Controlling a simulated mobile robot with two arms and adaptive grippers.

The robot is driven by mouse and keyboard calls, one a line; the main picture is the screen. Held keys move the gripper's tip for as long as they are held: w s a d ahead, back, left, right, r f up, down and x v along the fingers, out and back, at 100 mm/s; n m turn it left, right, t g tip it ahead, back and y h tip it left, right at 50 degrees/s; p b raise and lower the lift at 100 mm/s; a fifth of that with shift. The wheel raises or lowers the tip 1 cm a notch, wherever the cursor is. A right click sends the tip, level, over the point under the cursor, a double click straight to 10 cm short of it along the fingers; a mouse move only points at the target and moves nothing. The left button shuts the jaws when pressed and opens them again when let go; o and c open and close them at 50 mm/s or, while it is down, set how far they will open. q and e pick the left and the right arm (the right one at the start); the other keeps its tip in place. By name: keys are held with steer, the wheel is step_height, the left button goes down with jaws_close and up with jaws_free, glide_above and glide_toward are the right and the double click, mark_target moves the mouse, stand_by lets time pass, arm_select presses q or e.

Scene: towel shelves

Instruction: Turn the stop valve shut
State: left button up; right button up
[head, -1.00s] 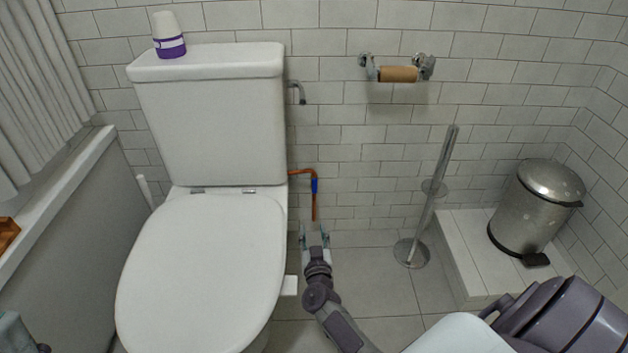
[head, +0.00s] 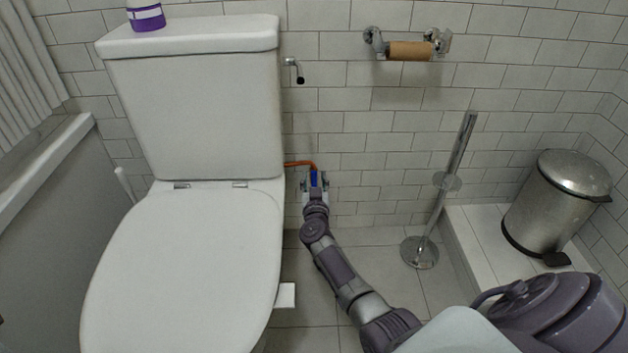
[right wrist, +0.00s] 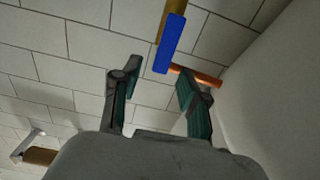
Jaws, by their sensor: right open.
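The stop valve's blue handle (head: 314,178) sits on a copper pipe (head: 298,163) beside the toilet, near the wall. In the right wrist view the blue handle (right wrist: 168,45) lies just beyond the fingertips, with a brass-coloured part (right wrist: 171,8) above it and the copper pipe (right wrist: 200,78) running to the right. My right gripper (head: 314,187) is open and empty, its fingers on either side of the handle in the head view. In the right wrist view my right gripper (right wrist: 157,74) has the handle ahead of its gap, nearer the right finger. My left gripper is not in view.
The toilet (head: 190,250) stands close on the left of my right arm. A chrome brush stand (head: 420,252) and a steel bin (head: 556,205) on a white ledge stand to the right. A paper holder (head: 410,50) is on the wall. The floor between is clear.

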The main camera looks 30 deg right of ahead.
mark_target(314, 174)
steer(key=shift+b+x, duration=0.55)
steer(key=shift+x, duration=0.6)
steer(key=shift+w+d, duration=0.25)
steer(key=shift+w, duration=0.2)
jaws_close()
